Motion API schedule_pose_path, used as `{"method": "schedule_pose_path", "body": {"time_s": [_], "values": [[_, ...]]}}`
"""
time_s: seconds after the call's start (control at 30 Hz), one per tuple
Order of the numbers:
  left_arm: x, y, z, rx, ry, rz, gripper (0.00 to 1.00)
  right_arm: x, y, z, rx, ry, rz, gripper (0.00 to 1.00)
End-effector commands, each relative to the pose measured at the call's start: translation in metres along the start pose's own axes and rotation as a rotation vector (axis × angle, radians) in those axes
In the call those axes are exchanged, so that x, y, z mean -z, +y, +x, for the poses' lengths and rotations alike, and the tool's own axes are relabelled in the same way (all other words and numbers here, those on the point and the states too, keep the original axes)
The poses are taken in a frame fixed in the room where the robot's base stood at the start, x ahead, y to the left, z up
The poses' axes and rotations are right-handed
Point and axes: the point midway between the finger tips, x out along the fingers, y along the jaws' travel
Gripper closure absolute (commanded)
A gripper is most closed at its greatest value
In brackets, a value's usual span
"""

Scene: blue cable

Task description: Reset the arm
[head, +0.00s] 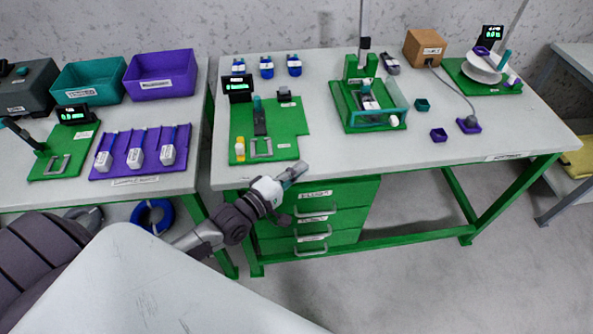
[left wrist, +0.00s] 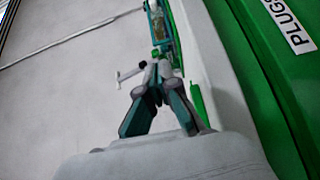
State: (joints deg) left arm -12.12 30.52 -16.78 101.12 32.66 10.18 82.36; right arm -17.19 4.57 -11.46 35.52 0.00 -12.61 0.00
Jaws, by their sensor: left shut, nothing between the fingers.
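My left arm reaches in from the lower left of the head view. Its gripper (head: 294,171) is in front of the middle bench's front edge, near the top of the green drawer unit (head: 318,217). In the left wrist view the fingers (left wrist: 157,68) are dark teal and grey, with their tips together and nothing held. A blue cable coil (head: 153,215) lies below the left bench, apart from the gripper. My right gripper is not in view.
The middle bench (head: 330,165) carries a green fixture board (head: 286,150), a green press (head: 368,104), several blue-topped parts, and a spool station (head: 484,70). The left bench holds a purple bin (head: 160,75) and a teal bin (head: 88,82). Grey floor (head: 400,280) is clear at front right.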

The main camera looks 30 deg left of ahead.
Motion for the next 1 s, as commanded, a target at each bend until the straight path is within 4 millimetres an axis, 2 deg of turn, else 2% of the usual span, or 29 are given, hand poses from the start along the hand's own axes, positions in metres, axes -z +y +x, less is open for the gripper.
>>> {"method": "schedule_pose_path", "body": {"time_s": [0.3,0.37,0.47,0.6,0.7,0.8,1.0], "values": [[-0.003,-0.001,-0.006,0.009,-0.004,0.012,1.00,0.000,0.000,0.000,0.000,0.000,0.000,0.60],[-0.011,-0.004,-0.007,0.039,-0.014,0.047,1.00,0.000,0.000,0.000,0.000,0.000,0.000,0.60],[-0.035,-0.016,-0.014,0.144,-0.057,0.179,1.00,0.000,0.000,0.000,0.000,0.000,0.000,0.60],[-0.075,-0.037,-0.039,0.371,-0.174,0.498,1.00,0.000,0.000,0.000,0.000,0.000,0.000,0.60],[-0.091,-0.048,-0.069,0.540,-0.283,0.733,1.00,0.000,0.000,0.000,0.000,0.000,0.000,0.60],[-0.096,-0.054,-0.098,0.673,-0.384,0.903,1.00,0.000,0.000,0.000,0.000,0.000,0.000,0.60],[-0.097,-0.056,-0.146,0.857,-0.552,1.099,1.00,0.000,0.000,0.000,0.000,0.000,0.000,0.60]]}}
